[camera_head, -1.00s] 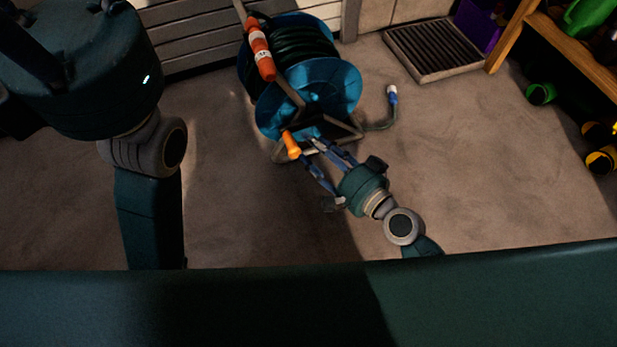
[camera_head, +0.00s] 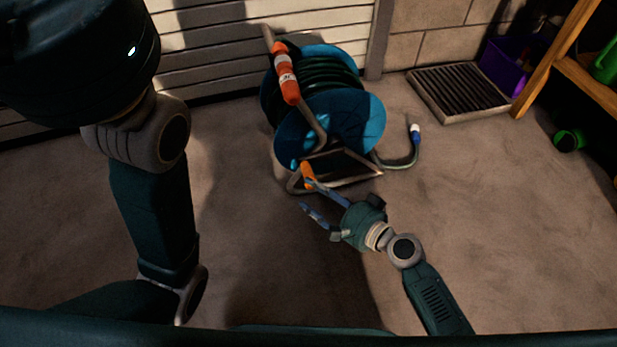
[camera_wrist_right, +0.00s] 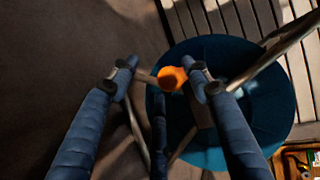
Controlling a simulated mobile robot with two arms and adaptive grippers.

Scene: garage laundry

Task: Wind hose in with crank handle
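The hose reel (camera_head: 372,125) has blue discs and a dark green hose (camera_head: 325,78) wound on it. It stands on the floor in a metal frame. Its orange crank handle (camera_head: 307,174) is at the lower front, and also shows in the right wrist view (camera_wrist_right: 172,78). My right gripper (camera_head: 306,193) is open at the handle. In the wrist view its blue fingertips (camera_wrist_right: 161,70) are spread to either side of the handle, the right one closer; I cannot tell whether it touches. My left arm comes in at the left; its gripper is out of view.
An orange grip with a white band (camera_head: 287,78) is on the reel's upper frame. A hose end with a blue and white tip (camera_head: 415,135) stands up right of the reel. A floor grate (camera_head: 460,92) and wooden shelf (camera_head: 550,58) lie farther right. The front floor is clear.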

